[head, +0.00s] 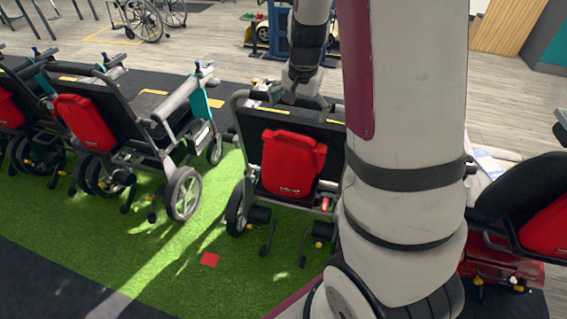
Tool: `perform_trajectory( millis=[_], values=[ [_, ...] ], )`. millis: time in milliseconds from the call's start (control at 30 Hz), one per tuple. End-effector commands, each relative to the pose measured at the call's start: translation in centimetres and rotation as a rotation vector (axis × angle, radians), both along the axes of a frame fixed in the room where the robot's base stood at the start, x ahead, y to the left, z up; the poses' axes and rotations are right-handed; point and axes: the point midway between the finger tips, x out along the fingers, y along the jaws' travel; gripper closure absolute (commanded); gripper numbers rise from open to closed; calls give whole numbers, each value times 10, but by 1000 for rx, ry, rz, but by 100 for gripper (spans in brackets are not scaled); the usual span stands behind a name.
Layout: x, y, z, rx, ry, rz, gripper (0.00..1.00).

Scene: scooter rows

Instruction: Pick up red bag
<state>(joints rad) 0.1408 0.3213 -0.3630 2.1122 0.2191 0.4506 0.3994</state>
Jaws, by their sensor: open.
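A red bag (291,165) hangs on the back of the middle wheeled chair (262,122), upright, with a small light label low on its front. My gripper (303,101) is open and points down at the top edge of that chair's backrest, just above the bag. Its fingertips are small and partly lost against the dark backrest, so I cannot tell whether they touch it. A second red bag (88,122) hangs on the chair to the left. Another red bag (10,110) is cut by the left edge, and a red panel or bag (546,232) shows at the right.
My own arm hides the middle chair's right side. Chairs stand in a row on green turf (150,255) with dark flooring (40,285) in front. Wheelchairs (146,18) stand far back. The turf before the bag is open.

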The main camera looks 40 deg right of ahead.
Motion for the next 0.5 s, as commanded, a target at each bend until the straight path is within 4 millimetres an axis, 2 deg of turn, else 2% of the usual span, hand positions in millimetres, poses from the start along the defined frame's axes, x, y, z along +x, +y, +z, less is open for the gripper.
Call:
perform_trajectory(
  millis=[33,200,300,500],
  values=[
    [2,-1,-12,2,4,-1,0],
    [9,-6,-42,3,4,-1,0],
    [13,-7,-54,2,3,2,0],
    [16,-8,-65,2,3,1,0]
  ],
)
